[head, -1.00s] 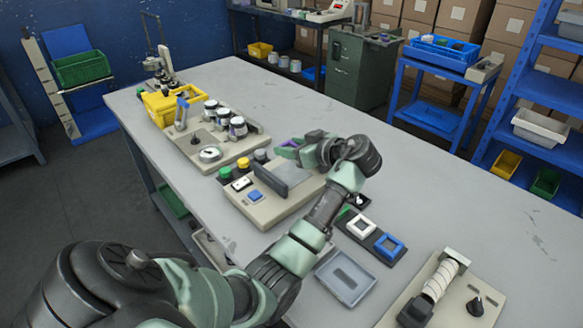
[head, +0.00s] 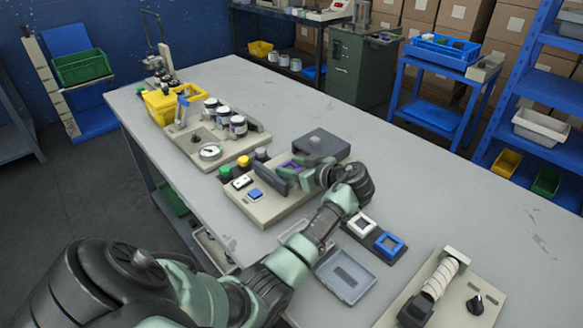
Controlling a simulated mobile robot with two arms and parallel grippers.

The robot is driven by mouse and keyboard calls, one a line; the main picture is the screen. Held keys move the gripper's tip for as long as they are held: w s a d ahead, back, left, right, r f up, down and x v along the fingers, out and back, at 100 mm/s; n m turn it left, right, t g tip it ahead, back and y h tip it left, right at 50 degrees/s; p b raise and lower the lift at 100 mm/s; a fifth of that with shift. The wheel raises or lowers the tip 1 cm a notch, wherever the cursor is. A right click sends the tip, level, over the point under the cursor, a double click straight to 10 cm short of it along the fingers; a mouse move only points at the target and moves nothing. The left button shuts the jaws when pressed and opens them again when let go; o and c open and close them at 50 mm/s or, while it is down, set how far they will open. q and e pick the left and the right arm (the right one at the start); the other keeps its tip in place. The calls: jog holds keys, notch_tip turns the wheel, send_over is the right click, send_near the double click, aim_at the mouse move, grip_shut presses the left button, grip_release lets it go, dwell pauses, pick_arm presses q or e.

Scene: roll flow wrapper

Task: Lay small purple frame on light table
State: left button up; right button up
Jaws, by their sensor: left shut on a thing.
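The small purple frame (head: 289,164) shows only as a sliver at the tips of my left gripper (head: 293,171), which is shut on it. Gripper and wrist hide much of the frame and the middle of the station. I cannot tell whether the frame touches the surface below. No part is clearly recognisable as the light table; it may be the hidden middle of this station. My right gripper is not in view.
A dark grey block (head: 322,145) with a knob lies just behind the gripper. A rack with a white frame (head: 361,224) and a blue frame (head: 389,243), and a grey tray (head: 345,276), lie in front.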

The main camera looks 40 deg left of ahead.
pick_arm(q)
jog(key=o, duration=1.3)
jog(key=shift+f, duration=0.1)
jog(key=shift+o, duration=0.2)
jog(key=shift+r+p, duration=0.2)
jog(key=shift+p, duration=0.15)
jog(key=w+b+v, duration=0.1)
jog(key=v, duration=1.1)
jog(key=shift+s, duration=0.45)
jog(key=shift+r, duration=0.15)
